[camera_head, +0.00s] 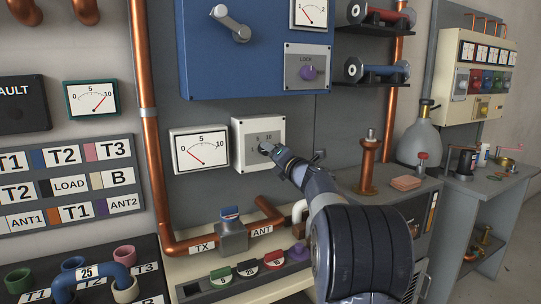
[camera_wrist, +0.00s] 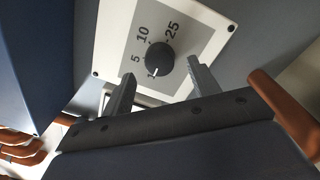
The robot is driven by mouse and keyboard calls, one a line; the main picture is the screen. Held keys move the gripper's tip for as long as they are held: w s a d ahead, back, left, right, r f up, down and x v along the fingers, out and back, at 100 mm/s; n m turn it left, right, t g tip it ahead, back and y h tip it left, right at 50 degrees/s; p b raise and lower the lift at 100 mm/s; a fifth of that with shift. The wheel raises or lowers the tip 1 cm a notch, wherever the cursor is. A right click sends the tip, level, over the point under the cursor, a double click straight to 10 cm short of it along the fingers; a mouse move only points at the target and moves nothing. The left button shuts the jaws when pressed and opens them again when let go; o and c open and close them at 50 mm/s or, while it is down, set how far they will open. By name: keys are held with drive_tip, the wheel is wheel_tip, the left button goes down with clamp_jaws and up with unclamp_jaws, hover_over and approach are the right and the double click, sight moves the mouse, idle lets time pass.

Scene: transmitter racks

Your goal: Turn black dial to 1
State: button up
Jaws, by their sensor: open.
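The black dial (camera_wrist: 160,58) is a round knob on a white-bordered grey panel (camera_wrist: 205,35) marked 5, 10 and 25, with a partly hidden mark by the knob's lower edge. Its white pointer line is at the lower left, on the side below the 5; the exact setting is hard to read. In the head view the panel (camera_head: 240,160) hangs right of a 0–10 meter, and my gripper mostly covers the dial. My gripper (camera_wrist: 161,70) is open, its two fingers on either side of the dial; I cannot tell whether they touch it.
A white meter (camera_head: 200,150) sits left of the panel. A blue cabinet (camera_head: 255,70) with a lever and purple LOCK knob is above. Copper TX/ANT pipes (camera_head: 205,243) and coloured handles (camera_head: 247,268) are below. A copper post (camera_head: 368,160) stands to the right.

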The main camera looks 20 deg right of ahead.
drive_tip(key=s, duration=0.8)
drive_tip(key=shift+s+d+f+b, duration=0.25)
drive_tip(key=shift+b, duration=0.1)
drive_tip(key=w+p, duration=0.1)
drive_tip(key=w, duration=0.9)
drive_tip(key=shift+w+a+r, duration=0.3)
drive_tip(key=shift+w+a, duration=0.05)
drive_tip(key=shift+w, duration=0.05)
